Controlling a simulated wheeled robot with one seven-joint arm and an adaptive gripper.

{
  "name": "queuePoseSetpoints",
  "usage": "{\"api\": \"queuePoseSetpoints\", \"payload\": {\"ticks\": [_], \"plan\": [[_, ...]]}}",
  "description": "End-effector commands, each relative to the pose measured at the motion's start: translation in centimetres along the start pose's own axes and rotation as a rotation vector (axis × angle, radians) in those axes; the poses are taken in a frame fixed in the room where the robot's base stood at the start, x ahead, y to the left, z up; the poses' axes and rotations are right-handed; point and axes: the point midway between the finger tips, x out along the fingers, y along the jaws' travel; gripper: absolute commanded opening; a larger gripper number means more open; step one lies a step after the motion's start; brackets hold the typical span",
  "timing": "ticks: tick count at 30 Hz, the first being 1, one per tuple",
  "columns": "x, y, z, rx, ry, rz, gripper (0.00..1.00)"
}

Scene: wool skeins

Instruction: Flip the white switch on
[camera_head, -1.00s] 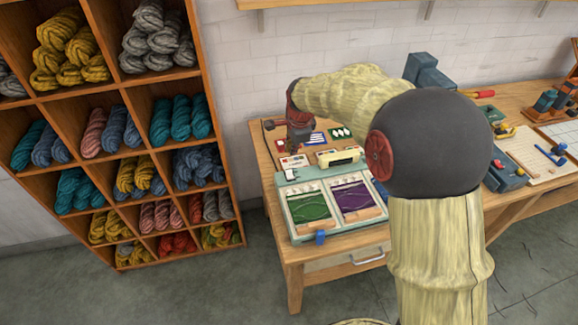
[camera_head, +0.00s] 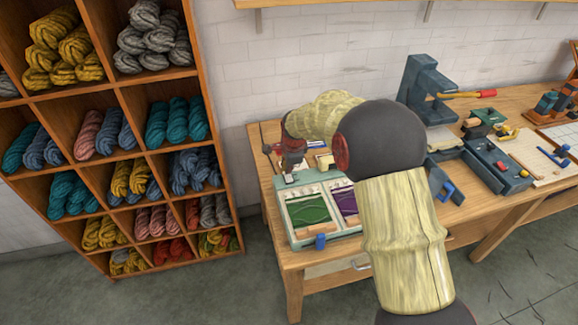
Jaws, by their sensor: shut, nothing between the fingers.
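A pale green box (camera_head: 282,228) lies at the left end of the wooden bench. A small white piece, which looks like the white switch (camera_head: 289,179), sits at its far left corner. My gripper (camera_head: 291,170), dark and red, points down right over that corner and is shut and empty. Its tips are at or just above the white piece; I cannot tell whether they touch. The gripper partly hides the piece, and whether it is on or off cannot be read. My arm covers the right part of the box.
The box has a green panel (camera_head: 308,209), a partly hidden purple panel (camera_head: 345,203) and a blue front knob (camera_head: 320,241). A dark blue press (camera_head: 424,85) and a dark tray (camera_head: 485,168) stand right. A wool shelf (camera_head: 225,120) stands left.

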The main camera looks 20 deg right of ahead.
Motion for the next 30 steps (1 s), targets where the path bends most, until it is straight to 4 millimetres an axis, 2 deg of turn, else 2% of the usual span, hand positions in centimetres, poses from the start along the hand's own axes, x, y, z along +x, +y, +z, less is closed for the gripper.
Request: {"api": "queuePoseSetpoints", "payload": {"ticks": [3, 16, 25, 30], "plan": [[0.5, 0.0, 0.0, 0.0, 0.0, 0.0, 0.0], [0.5, -0.2, 0.0, 0.0, 0.0, 0.008, 0.0], [1.2, -0.6, 0.0, 0.0, 0.0, 0.125, 0.0], [1.5, -0.4, 0.0, 0.0, 0.0, 0.126, 0.0]]}}
